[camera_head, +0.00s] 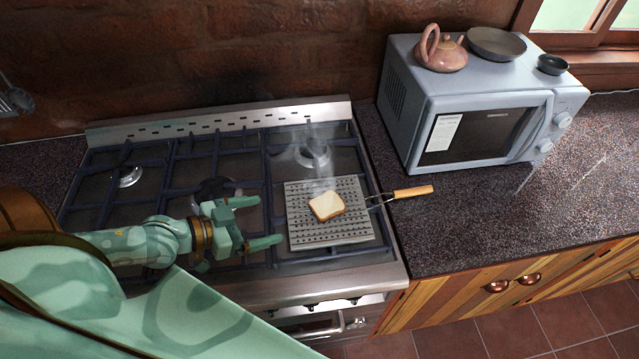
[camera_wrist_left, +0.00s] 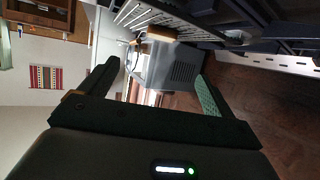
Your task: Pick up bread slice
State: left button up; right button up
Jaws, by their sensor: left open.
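The bread slice (camera_head: 326,206) lies on a flat perforated grill plate (camera_head: 345,236) on the right part of the stove, in the head view. Pale steam or smoke rises behind it. My left gripper (camera_head: 264,222) is open and empty, to the left of the slice and apart from it, fingers pointing right toward the plate. My right gripper is in neither view.
The stove (camera_head: 235,116) has dark raised grates. The plate's wooden handle (camera_head: 412,192) sticks out over the speckled counter (camera_head: 450,235). A microwave (camera_head: 470,105) stands at the back right, bearing a teapot (camera_head: 441,52), a pan (camera_head: 496,43) and a small bowl (camera_head: 552,64).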

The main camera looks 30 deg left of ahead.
pick_arm(q)
jog(key=b, duration=0.2)
send_near(326, 204)
jog(key=shift+x, duration=1.05)
jog(key=shift+w+d+f, duration=0.15)
jog(key=shift+w+d, duration=0.15)
jog(key=shift+w, duration=0.15)
jog(key=b+x, duration=0.1)
jog(key=x, duration=0.4)
jog(key=shift+f, duration=0.1)
jog(key=shift+s, duration=0.1)
jog(key=c, duration=1.1)
jog(key=shift+o, duration=0.2)
jog(key=shift+c, duration=0.4)
